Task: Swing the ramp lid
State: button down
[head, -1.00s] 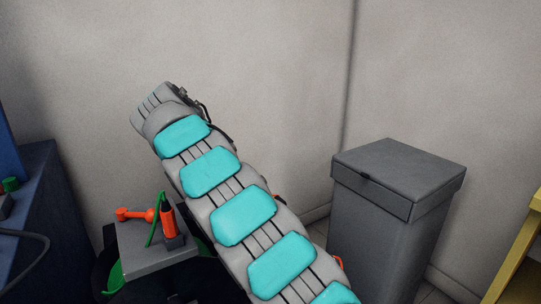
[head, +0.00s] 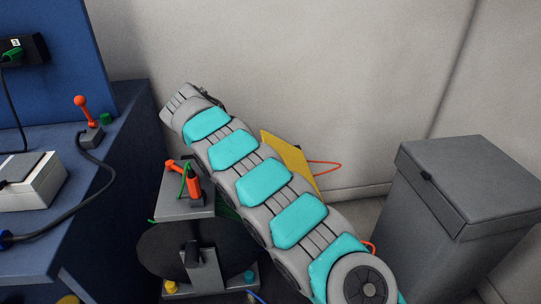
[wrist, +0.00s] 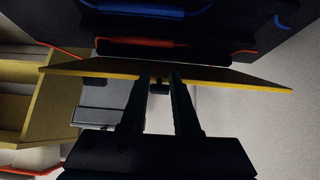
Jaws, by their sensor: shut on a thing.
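A flat yellow panel, which looks like the ramp lid (head: 287,156), stands tilted partly behind my arm in the head view. In the wrist view the panel (wrist: 235,77) is seen nearly edge-on, as a thin board spanning most of the picture. My gripper (wrist: 160,78) has its two dark fingers at the middle of this board's edge, and it is shut on the board. A small dark part shows between the fingers. My gripper is hidden behind my arm in the head view. The panel's hinge cannot be made out.
A grey lidded bin (head: 465,195) stands at the right. A blue bench (head: 100,165) with a white box (head: 32,182) and cables is at the left. An open yellow box (wrist: 30,125) shows at left in the wrist view. A pale wall is behind.

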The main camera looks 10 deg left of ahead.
jog(key=shift+f, duration=0.15)
jog(key=c, duration=0.6)
grip_release()
jog(key=shift+c, duration=0.2)
jog(key=shift+w+d, duration=0.1)
